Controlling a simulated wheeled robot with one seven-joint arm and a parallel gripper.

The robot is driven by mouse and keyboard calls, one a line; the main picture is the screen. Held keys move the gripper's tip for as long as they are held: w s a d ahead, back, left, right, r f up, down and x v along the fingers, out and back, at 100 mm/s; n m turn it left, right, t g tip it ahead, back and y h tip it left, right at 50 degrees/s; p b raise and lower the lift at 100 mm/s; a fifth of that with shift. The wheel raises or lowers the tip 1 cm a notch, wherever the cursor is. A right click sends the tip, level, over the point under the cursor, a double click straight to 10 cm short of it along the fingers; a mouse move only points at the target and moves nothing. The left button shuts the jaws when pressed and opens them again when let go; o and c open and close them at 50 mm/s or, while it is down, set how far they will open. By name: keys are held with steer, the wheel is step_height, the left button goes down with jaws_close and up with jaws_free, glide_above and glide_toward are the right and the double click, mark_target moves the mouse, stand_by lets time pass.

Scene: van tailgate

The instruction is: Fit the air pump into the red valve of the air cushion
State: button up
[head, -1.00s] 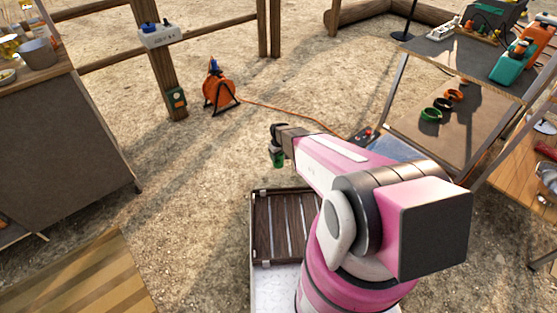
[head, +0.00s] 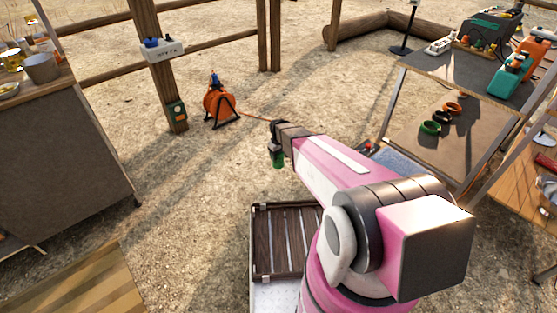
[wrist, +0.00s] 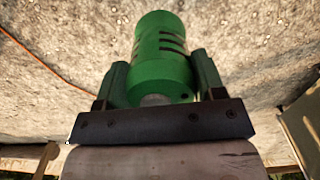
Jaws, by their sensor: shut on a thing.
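My gripper (head: 276,140) is at the end of my outstretched arm, above the open gravel. It is shut on a green cylinder, which I take to be the air pump (head: 277,159). In the wrist view the pump (wrist: 163,55) sits between the two dark fingers of the gripper (wrist: 162,72), with dark slots on its side. A blue-grey flat thing (head: 396,160), possibly the air cushion, lies right of my gripper, partly behind my arm. Small red and dark parts (head: 369,147) show at its left end; I cannot tell whether one is the valve.
A shelf rack (head: 455,85) with green, black and orange rings stands at the right. A wooden table (head: 520,165) is at the right edge. An orange cable reel (head: 218,103) stands on the gravel. A counter (head: 65,150) is at the left. Gravel between is clear.

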steer(key=shift+r, duration=4.05)
steer(key=d, duration=3.8)
steer(key=shift+s+d, duration=0.3)
steer(key=shift+s, duration=0.1)
steer(key=shift+a, duration=0.1)
